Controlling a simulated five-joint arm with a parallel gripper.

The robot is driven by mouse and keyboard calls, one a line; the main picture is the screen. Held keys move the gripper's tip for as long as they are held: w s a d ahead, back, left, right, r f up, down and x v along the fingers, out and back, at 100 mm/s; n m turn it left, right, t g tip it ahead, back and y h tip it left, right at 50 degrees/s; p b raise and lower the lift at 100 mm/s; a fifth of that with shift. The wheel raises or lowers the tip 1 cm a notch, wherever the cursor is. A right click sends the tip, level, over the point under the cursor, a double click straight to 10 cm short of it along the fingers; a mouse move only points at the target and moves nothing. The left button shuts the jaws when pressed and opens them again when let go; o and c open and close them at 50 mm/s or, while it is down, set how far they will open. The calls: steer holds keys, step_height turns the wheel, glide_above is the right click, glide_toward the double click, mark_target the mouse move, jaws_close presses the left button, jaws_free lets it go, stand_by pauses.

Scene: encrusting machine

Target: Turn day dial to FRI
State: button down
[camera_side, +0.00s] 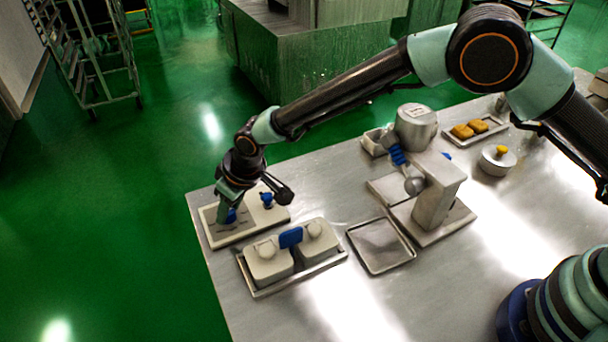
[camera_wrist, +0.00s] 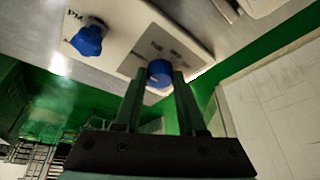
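The control panel (camera_side: 239,233) is a flat pale plate at the table's left corner with two blue dials. In the wrist view, one round blue dial (camera_wrist: 160,74) sits beside small dark lettering too blurred to read. My gripper (camera_wrist: 160,80) points at this dial, with one green finger on each side of it. I cannot tell whether the fingers touch it. The side view shows my gripper (camera_side: 229,212) low over the panel's left half. The other blue dial (camera_side: 266,200) is free to the right; in the wrist view this dial (camera_wrist: 88,38) stands by a "PM" label.
A tray (camera_side: 262,294) with two pale lidded containers and a blue tag stands just in front of the panel. An empty metal tray (camera_side: 380,246) and a grey machine (camera_side: 437,198) stand further right. The table's edge is close behind and left of the panel.

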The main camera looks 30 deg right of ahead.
steer(key=shift+a+m, duration=0.1)
steer(key=shift+m, duration=0.6)
steer(key=shift+c, duration=2.4)
jaws_free()
steer(key=shift+r, duration=0.1)
steer(key=v, duration=1.2)
